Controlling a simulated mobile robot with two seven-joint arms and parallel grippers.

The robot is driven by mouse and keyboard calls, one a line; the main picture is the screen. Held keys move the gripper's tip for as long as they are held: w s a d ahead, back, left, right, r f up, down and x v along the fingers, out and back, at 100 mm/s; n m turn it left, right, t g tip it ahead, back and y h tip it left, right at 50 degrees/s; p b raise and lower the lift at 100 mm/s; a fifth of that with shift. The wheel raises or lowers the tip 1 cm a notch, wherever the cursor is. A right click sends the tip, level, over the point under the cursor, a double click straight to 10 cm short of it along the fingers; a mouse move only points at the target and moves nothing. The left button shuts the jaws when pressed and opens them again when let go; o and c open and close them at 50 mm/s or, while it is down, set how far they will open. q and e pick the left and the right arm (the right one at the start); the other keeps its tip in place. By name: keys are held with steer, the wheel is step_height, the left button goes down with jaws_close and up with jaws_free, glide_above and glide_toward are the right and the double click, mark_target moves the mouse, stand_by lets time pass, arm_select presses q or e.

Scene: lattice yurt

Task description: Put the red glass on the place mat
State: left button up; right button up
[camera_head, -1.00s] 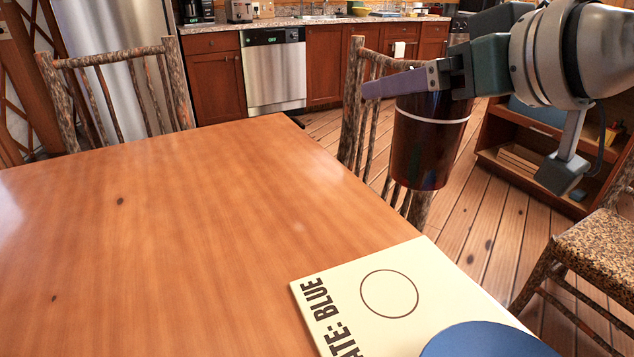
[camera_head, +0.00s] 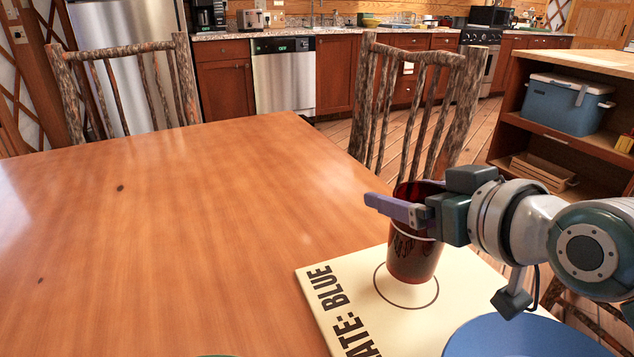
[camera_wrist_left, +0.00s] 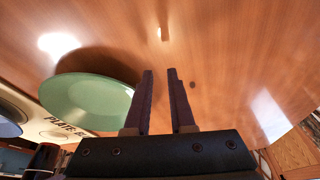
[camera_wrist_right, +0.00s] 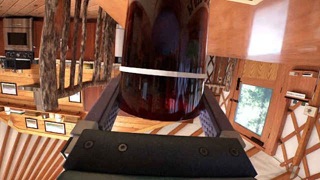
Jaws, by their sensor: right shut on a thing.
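The red glass (camera_head: 412,255) is dark, see-through and upright, with a pale band. My right gripper (camera_head: 402,208) is shut on it, with one purple finger along its near side. In the right wrist view the glass (camera_wrist_right: 165,60) fills the space between the fingers. The cream place mat (camera_head: 350,275) lies at the table's right edge, printed with a circle and "PLATE: BLUE" lettering. My left gripper (camera_wrist_left: 160,75) is open and empty above the table, outside the head view.
A blue plate (camera_head: 530,340) sits on the mat, close to the circle. A green plate (camera_wrist_left: 90,103) lies on the table (camera_head: 180,220). Wooden chairs (camera_head: 415,110) stand around the table. The table's middle is clear.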

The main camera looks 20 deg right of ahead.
arm_select(q)
steer(key=shift+f+b, duration=0.3)
steer(key=shift+f, duration=0.3)
arm_select(e)
steer(key=shift+f, duration=1.4)
steer(key=o, duration=1.1)
steer(key=shift+f, duration=0.1)
